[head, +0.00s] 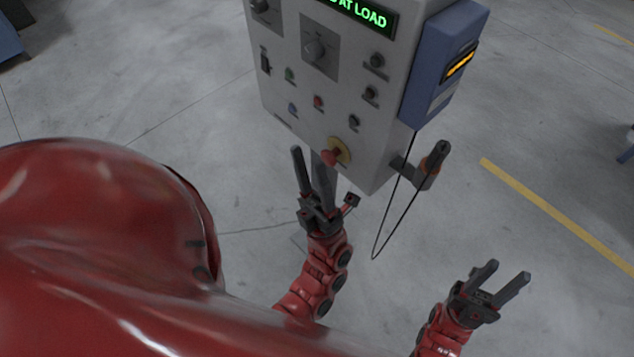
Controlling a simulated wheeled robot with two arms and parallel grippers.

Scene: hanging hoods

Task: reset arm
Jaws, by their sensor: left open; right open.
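My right gripper (507,272) is open and empty at the lower right. Its two fingers point up and to the right over bare floor, apart from anything else.
The control box carries knobs, buttons, a red stop button (331,157) and a green-lettered display (362,14). A blue unit (436,70) is on its right side. A dark handle (434,163) and a hanging cable (376,240) are below.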

